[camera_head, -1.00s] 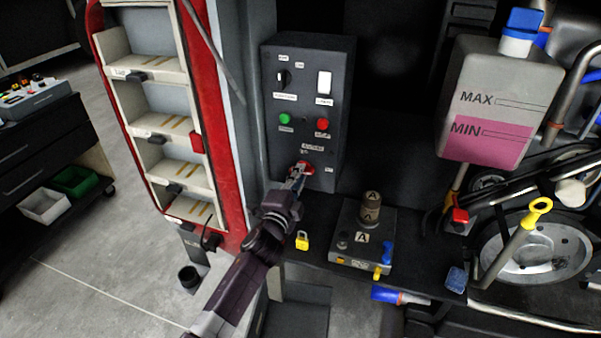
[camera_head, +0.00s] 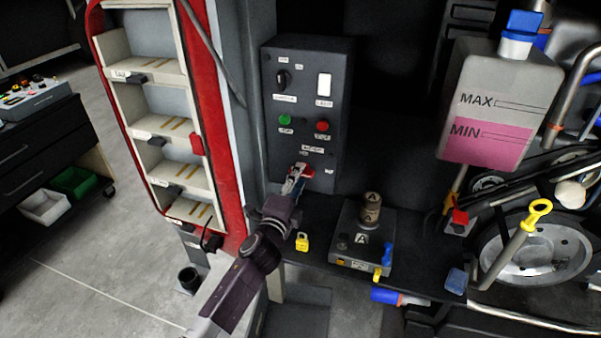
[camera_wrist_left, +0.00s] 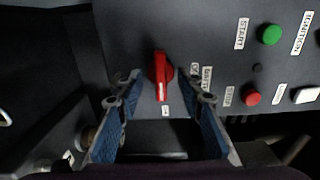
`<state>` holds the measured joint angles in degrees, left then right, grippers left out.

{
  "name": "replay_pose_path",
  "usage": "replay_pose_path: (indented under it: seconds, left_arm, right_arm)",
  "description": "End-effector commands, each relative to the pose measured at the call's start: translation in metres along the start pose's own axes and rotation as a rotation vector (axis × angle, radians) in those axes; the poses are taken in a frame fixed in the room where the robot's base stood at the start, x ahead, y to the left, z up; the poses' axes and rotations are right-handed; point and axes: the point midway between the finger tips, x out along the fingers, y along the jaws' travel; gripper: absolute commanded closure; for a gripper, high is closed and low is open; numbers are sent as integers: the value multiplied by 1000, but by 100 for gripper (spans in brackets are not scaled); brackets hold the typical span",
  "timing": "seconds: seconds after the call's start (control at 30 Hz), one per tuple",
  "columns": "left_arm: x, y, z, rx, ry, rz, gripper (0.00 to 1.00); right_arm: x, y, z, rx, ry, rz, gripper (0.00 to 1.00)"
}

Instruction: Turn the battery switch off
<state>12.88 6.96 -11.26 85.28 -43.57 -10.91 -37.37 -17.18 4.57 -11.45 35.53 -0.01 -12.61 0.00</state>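The battery switch is a red rotary knob (camera_wrist_left: 160,72) on the dark control panel. In the left wrist view its white mark points down, toward a small label (camera_wrist_left: 166,110) too blurred to read. Another small label (camera_wrist_left: 195,69) lies to its right, beside the battery label (camera_wrist_left: 206,78). My left gripper (camera_wrist_left: 159,77) is open, with one fingertip on each side of the knob and gaps showing. In the head view the left gripper (camera_head: 297,173) is at the lower panel and partly covers the red knob (camera_head: 308,171). My right gripper is not in view.
Above the switch are a green button (camera_head: 285,119), a red button (camera_head: 322,126), a black rotary switch (camera_head: 283,79) and a white rocker (camera_head: 324,85). A red-framed rack (camera_head: 214,135) stands left.

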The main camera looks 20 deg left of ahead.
Motion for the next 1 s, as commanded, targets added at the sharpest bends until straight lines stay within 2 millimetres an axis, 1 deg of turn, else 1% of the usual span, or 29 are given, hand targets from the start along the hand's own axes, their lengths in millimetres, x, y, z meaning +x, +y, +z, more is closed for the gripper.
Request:
replay_pose_path:
  seconds: [0.03,0.17,0.7,0.8,1.0]
  left_arm:
    - [-6,-1,0,-1,0,1,65]
    - [-19,-2,0,0,0,1,65]
    - [-72,-1,0,0,0,0,65]
    - [-78,-1,0,0,0,0,65]
    - [-79,-1,0,1,0,-1,65]
  right_arm:
    - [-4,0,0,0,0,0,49]
    - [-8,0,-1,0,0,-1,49]
    - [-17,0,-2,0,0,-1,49]
    - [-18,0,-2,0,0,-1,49]
    - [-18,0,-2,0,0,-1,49]
